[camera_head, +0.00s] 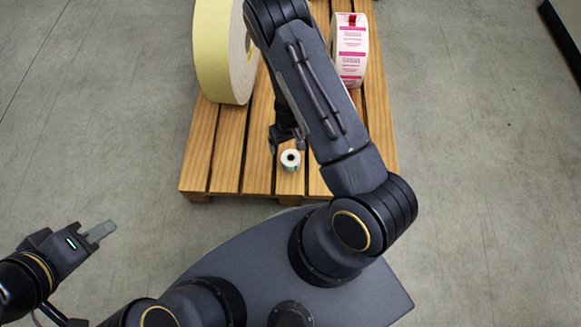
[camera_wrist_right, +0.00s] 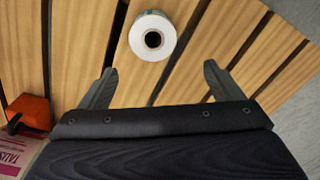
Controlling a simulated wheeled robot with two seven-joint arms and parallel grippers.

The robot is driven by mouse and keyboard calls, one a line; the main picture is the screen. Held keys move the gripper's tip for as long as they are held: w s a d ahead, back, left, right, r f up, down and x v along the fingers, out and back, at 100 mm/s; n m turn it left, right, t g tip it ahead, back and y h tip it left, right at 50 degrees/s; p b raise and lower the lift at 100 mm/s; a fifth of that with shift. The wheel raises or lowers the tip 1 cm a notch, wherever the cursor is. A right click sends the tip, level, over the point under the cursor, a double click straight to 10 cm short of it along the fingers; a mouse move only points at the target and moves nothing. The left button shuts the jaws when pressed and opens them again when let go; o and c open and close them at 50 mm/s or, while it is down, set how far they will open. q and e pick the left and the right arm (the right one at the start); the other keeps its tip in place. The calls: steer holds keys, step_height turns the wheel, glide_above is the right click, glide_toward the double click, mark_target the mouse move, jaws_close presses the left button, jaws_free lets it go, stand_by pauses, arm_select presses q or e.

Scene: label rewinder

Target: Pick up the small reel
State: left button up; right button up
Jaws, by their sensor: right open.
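The small reel (camera_head: 291,160) is a white roll with a dark core, standing on the wooden pallet near its front edge. It also shows in the right wrist view (camera_wrist_right: 152,36), beyond and between my fingertips. My right gripper (camera_head: 287,140) is just behind the reel in the head view, partly hidden by my arm. In the right wrist view its two fingers (camera_wrist_right: 157,80) are spread apart with nothing between them. My left gripper (camera_head: 109,232) is off to the left, over the floor, away from the pallet; its finger gap cannot be made out.
The wooden pallet (camera_head: 228,150) carries a large yellow reel (camera_head: 213,50) at the left and a pink-and-white label reel (camera_head: 350,55) at the right. An orange object (camera_wrist_right: 32,110) shows at the left of the wrist view. Bare floor surrounds the pallet's sides.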

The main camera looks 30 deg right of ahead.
mark_target(291, 159)
steer(key=shift+h, duration=0.3)
steer(key=f+b, duration=0.1)
steer(key=f, duration=0.2)
steer(key=s+f+b, duration=0.1)
steer(key=f, duration=0.2)
steer(key=f+b, duration=0.2)
steer(key=f, duration=0.1)
steer(key=shift+s+d+f, duration=0.15)
steer(key=shift+d, duration=0.1)
steer(key=shift+f+b, duration=0.3)
steer(key=shift+f, duration=0.35)
steer(key=shift+r, duration=0.1)
steer(key=c, duration=1.2)
steer(key=shift+o, duration=0.2)
